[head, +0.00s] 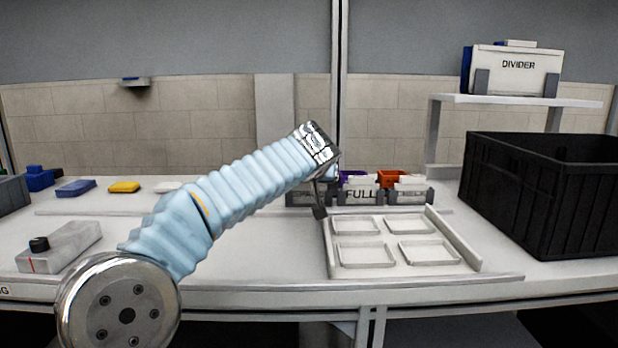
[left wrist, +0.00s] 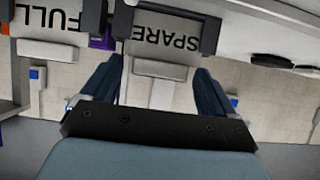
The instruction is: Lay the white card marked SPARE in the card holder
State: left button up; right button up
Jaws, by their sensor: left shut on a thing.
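The white SPARE card (left wrist: 166,38) stands upright in a dark grey slotted rack (left wrist: 211,36), its lettering upside down in the left wrist view. In the head view the card (head: 306,194) is at the left end of the row, partly behind my gripper. My left gripper (head: 321,198) is shut on the card, with its dark fingers (left wrist: 160,70) on either side of the card's pale grip part. The exact contact is hard to see. A white tray with four shallow framed pockets (head: 474,262), likely the card holder, lies empty just in front. My right gripper is not in view.
A FULL card (head: 360,195) and another lettered card (head: 408,195) stand beside the SPARE card. A black crate (head: 540,205) stands right of the tray. A shelf (head: 510,99) with a DIVIDER card (head: 517,65) is above. A grey block (head: 60,247) lies left.

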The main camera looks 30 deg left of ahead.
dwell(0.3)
pick_arm(q)
jog(key=o, duration=0.8)
jog(key=v, duration=1.3)
jog(key=shift+s+d+b, duration=0.25)
jog(key=shift+s+b, duration=0.05)
jog(key=shift+b, duration=0.05)
